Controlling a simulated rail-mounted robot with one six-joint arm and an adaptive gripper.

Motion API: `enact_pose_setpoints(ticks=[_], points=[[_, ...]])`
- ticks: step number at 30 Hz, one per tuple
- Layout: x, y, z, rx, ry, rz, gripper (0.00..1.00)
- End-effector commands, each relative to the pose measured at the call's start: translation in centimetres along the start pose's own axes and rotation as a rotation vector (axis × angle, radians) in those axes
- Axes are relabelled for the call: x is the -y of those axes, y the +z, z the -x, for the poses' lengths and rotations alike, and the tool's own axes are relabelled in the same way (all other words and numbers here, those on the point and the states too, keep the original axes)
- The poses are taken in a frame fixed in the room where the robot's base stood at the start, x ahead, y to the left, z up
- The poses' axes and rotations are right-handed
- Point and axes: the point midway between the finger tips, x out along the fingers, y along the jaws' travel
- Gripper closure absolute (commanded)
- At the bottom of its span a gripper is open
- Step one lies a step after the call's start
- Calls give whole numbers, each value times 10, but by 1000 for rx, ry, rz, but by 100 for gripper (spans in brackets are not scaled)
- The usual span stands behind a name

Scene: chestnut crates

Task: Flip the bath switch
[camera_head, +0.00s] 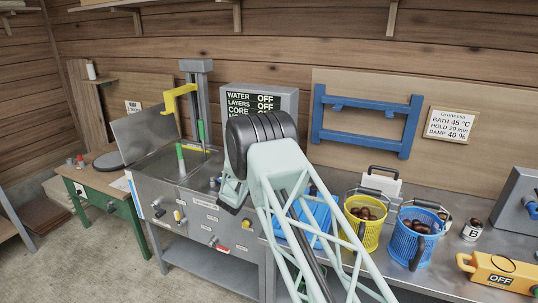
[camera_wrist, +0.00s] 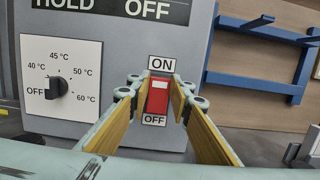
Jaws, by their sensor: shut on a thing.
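The bath switch (camera_wrist: 158,100) is a red rocker with a pale band near its top, on the grey control box (camera_wrist: 110,112), between an ON label above and an OFF label below. My gripper (camera_wrist: 159,88) has its two wood-coloured fingers on either side of the switch, shut on it. In the head view, the control box (camera_head: 289,93) stands at the back of the bench. Its display reads OFF for water, layers and core; the wrist view shows HOLD OFF. My arm hides the switch and fingertips in the head view.
A temperature dial (camera_wrist: 56,88) sits left of the switch, its pointer towards OFF. A blue rack (camera_head: 366,121) hangs right of the box. A yellow basket (camera_head: 364,238) and a blue basket (camera_head: 408,248) of chestnuts stand on the bench. An open metal tank (camera_head: 150,134) is at left.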

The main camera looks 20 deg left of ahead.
Motion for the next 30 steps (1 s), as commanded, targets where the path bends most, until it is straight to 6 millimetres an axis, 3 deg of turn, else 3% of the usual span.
enact_pose_setpoints(ticks=[22,23,24,27,30], points=[[0,-1,2,101,1,-2,91],[0,-1,2,101,1,-2,79],[0,-1,2,101,1,-2,76],[0,-1,2,100,1,-1,67],[0,-2,2,100,1,-1,67]])
